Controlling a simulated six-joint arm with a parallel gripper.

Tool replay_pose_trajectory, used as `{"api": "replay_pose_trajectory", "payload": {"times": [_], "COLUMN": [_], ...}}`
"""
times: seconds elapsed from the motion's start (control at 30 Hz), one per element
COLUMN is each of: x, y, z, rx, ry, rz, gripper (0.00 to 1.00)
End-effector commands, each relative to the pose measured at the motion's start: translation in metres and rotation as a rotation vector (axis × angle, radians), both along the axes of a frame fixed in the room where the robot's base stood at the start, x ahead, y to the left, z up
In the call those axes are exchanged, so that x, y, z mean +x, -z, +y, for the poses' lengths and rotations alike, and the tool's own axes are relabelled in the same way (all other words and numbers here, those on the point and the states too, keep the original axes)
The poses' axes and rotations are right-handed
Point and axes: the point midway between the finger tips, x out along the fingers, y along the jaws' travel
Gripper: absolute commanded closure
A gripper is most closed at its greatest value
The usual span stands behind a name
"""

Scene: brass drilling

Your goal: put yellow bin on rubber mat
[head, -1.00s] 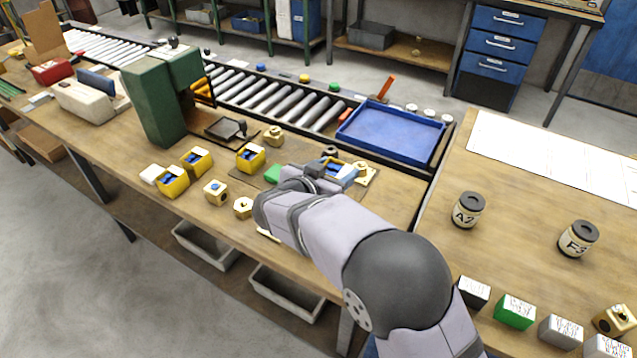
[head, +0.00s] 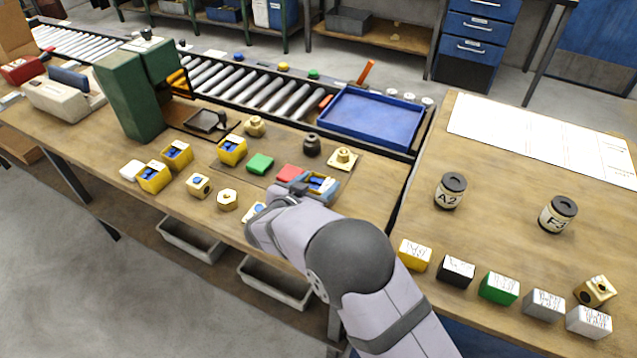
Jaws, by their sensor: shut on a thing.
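My gripper (head: 309,185) is seen from behind and above, over the front part of the workbench. It is shut on a yellow bin (head: 322,181) with blue contents; my wrist hides much of the bin and the fingertips. I cannot tell whether the bin touches the surface. The thin dark rubber mat (head: 268,182) lies on the bench behind and left of my gripper. A similar yellow bin (head: 232,151) stands toward its left side. Two more yellow bins, one (head: 177,155) behind the other (head: 153,176), stand further left.
A green block (head: 260,163), a red block (head: 289,173), a dark knob (head: 312,145) and a brass flanged part (head: 343,159) are close by. Brass pieces (head: 227,199) lie in front. A blue tray (head: 372,118) and the green press (head: 130,98) stand behind.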

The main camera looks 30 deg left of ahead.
Motion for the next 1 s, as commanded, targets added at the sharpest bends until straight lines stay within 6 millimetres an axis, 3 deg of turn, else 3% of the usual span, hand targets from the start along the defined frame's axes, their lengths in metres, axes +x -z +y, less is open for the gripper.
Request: {"api": "replay_pose_trajectory", "payload": {"times": [0.8, 0.83, 0.9, 1.0], "x": [-0.001, -0.002, -0.002, -0.002], "y": [0.017, 0.018, 0.019, 0.02], "z": [-0.001, -0.002, -0.002, -0.002], "rx": [-0.005, -0.005, -0.006, -0.005], "ry": [-0.001, -0.001, 0.0, 0.0], "rz": [0.008, 0.009, 0.011, 0.012], "gripper": [0.69, 0.43, 0.27, 0.27]}}
